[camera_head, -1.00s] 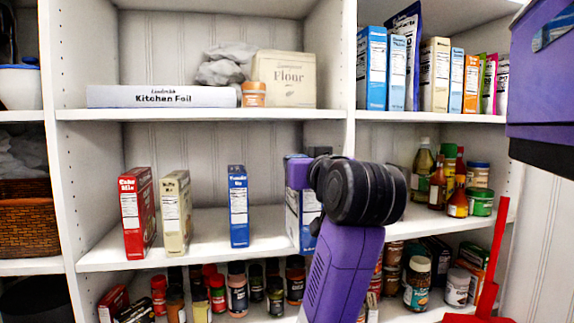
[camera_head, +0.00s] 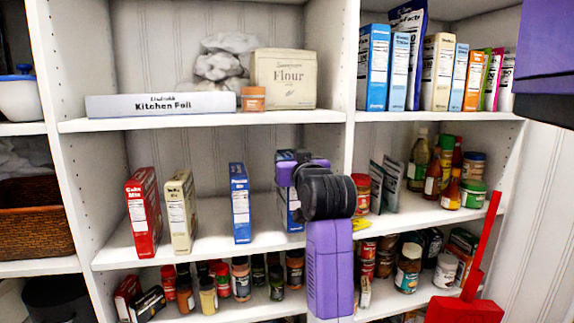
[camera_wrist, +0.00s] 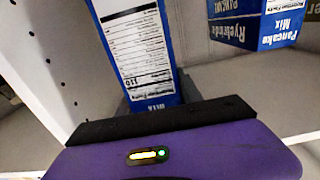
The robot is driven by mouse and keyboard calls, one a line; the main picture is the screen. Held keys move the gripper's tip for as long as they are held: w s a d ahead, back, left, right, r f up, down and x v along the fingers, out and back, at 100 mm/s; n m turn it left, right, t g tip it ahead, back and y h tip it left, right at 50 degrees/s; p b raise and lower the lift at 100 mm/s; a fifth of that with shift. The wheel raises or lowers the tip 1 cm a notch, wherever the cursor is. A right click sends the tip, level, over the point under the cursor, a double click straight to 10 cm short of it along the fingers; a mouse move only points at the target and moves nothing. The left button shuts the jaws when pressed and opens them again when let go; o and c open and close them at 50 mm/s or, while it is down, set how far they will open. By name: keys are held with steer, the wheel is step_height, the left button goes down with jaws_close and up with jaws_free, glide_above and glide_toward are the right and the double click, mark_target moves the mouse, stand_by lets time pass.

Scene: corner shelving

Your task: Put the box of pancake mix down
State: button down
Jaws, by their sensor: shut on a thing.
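The held box of pancake mix, blue and white, is partly hidden behind my arm on the middle shelf level in the head view (camera_head: 282,207). In the wrist view its label panel (camera_wrist: 140,50) rises straight out of my gripper (camera_wrist: 165,118). My purple gripper (camera_head: 288,163) is shut on this box, near the right-hand divider of the bay. I cannot tell whether the box's base touches the shelf. A second blue pancake mix box (camera_head: 240,203) stands upright to its left, apart from it, and also shows in the wrist view (camera_wrist: 262,22).
A cream box (camera_head: 180,215) and a red cake mix box (camera_head: 143,213) stand farther left on the middle shelf (camera_head: 215,225). The divider (camera_head: 341,135) is close on the right. Jars and bottles fill the shelf below. Flour (camera_head: 283,78) and foil stand above.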

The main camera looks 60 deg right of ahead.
mark_target(287, 152)
steer(key=x, duration=0.3)
steer(key=shift+w+d+r, duration=0.15)
steer(key=shift+w+d, duration=0.05)
steer(key=shift+w, duration=0.05)
steer(key=shift+f+p, duration=0.55)
steer(key=shift+f, duration=1.35)
steer(key=c, duration=0.8)
jaws_free()
steer(key=shift+f, duration=0.15)
